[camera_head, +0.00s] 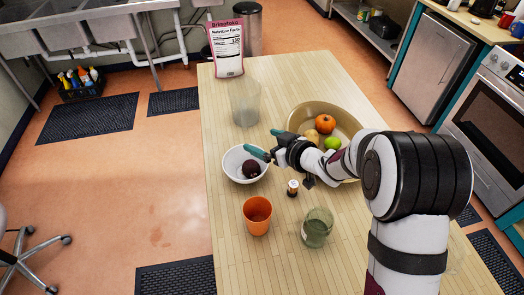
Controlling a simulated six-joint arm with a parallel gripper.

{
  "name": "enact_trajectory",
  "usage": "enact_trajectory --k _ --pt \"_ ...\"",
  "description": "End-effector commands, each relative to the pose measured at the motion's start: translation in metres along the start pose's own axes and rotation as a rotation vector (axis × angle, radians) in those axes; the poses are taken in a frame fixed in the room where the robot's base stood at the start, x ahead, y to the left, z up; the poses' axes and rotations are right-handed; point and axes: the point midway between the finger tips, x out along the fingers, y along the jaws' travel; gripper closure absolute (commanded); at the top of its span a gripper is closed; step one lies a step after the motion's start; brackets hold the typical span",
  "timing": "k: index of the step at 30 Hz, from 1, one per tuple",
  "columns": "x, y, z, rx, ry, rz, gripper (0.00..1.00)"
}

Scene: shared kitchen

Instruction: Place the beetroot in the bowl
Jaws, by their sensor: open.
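A dark, round beetroot (251,169) lies inside the white bowl (233,177) on the wooden table, toward the bowl's right side. My gripper (267,143) is open, with its teal fingertips apart. It is at the bowl's upper right, and its lower finger overlaps the bowl's rim in the picture. Nothing shows between the fingers. I cannot tell the height of the fingers above the bowl.
A tan bowl (353,127) holds an orange (325,124), a green fruit and a potato-like item, partly behind my arm. A labelled pouch (228,50) stands at the far edge.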

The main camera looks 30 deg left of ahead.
Motion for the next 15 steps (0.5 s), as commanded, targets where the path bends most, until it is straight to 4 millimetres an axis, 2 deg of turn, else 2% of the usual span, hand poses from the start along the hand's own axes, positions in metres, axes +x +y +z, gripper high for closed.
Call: enact_trajectory --k 5,7,8,10,11,12,13,14,15 --pt "-0.004 0.000 -0.008 0.001 -0.001 0.001 0.03" --pt "-0.010 0.009 -0.009 0.010 -0.010 0.038 0.03" --pt "-0.019 0.020 -0.011 0.024 -0.022 0.085 0.03" --pt "-0.061 0.063 -0.013 0.094 -0.080 0.277 0.03" --pt "-0.091 0.084 -0.010 0.146 -0.121 0.388 0.03" --pt "-0.140 0.107 0.000 0.235 -0.188 0.542 0.03" --pt "-0.180 0.117 0.012 0.321 -0.248 0.655 0.03" --pt "-0.222 0.118 0.027 0.417 -0.310 0.754 0.03" --pt "-0.274 0.107 0.049 0.561 -0.396 0.863 0.03"
